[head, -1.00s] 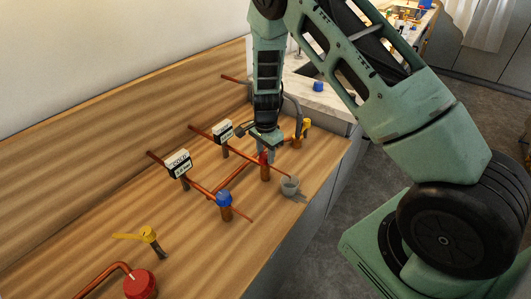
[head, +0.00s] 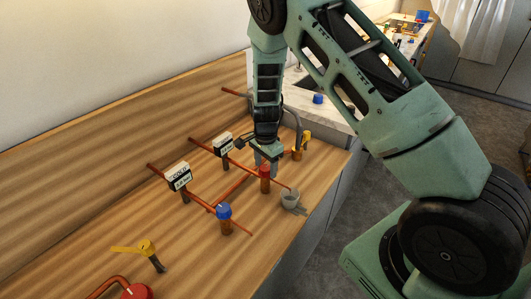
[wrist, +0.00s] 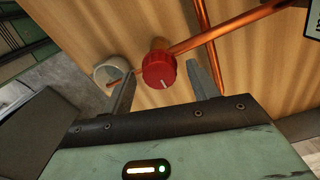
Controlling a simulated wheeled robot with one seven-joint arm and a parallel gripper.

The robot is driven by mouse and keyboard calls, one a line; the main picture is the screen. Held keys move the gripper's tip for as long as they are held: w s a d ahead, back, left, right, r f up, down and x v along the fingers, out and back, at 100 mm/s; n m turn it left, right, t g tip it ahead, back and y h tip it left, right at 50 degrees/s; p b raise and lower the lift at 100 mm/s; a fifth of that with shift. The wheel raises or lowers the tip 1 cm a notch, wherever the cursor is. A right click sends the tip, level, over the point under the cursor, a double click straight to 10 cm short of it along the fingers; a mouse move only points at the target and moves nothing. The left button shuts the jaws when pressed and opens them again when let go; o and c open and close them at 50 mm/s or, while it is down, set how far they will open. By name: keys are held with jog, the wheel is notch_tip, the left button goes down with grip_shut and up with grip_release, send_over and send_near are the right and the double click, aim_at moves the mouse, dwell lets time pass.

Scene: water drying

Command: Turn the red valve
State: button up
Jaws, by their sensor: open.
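The red valve (head: 265,171) is a round red knob on an upright copper stub of the pipework. In the wrist view the red knob (wrist: 158,71) shows a white mark near its lower edge. My gripper (head: 267,158) points down right over it. In the wrist view my gripper (wrist: 162,72) is open, with one finger on each side of the knob. Gaps show between both fingers and the knob, so they look apart from it. The head view does not show how far down the fingers reach.
A blue valve (head: 223,211) stands to the left and a yellow-handled one (head: 302,139) behind to the right. A grey cup (head: 290,198) is close beside the red valve. Two labelled gauge boxes (head: 179,177) sit on the pipes. Another red knob (head: 136,292) is cut off at the bottom.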

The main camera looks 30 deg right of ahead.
aim_at(266, 167)
notch_tip(266, 167, up, 17)
jog(key=b, duration=0.2)
jog(key=shift+b, duration=0.35)
dwell(0.3)
